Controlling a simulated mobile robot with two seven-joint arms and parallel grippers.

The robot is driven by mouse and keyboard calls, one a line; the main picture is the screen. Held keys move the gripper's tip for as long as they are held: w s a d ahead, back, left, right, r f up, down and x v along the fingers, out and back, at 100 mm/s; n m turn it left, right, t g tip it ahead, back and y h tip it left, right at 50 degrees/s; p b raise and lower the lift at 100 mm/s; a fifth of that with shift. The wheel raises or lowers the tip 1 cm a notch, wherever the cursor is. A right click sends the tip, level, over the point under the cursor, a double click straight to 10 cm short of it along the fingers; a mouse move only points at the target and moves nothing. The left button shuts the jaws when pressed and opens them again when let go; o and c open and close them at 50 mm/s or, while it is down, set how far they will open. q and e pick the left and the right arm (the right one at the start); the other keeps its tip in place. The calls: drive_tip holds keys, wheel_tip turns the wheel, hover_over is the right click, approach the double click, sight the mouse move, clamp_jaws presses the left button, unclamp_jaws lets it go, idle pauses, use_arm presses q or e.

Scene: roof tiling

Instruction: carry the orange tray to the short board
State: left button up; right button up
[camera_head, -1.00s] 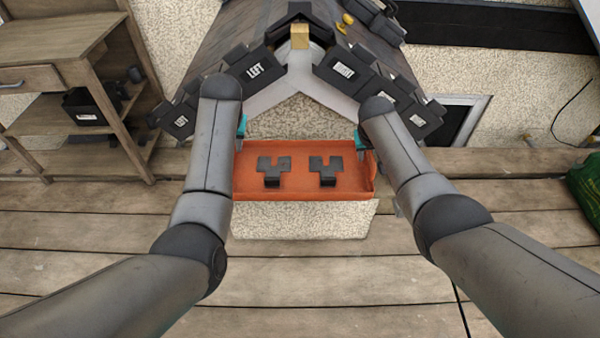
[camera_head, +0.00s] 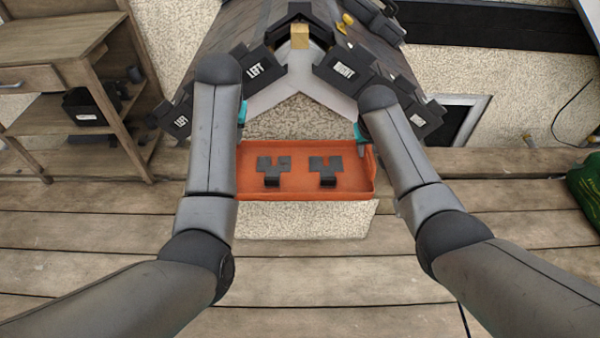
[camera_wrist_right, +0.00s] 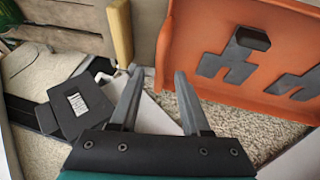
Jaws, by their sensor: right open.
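The orange tray (camera_head: 300,188) rests on a speckled block below the gable. It holds two dark grey notched pieces, a left one (camera_head: 273,165) and a right one (camera_head: 326,165). It also shows in the right wrist view (camera_wrist_right: 203,32). I cannot single out the short board.
The roof with black tiles marked LEFT (camera_head: 264,67) and RIGHT (camera_head: 342,71) stands behind the tray. A wooden shelf (camera_head: 65,50) is at the left, a green bag (camera_head: 585,188) at the far right. The plank deck (camera_head: 330,275) in front is clear apart from a cable.

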drive_tip(key=v, duration=0.8)
drive_tip(key=shift+r, duration=0.25)
drive_tip(key=shift+s, duration=0.1)
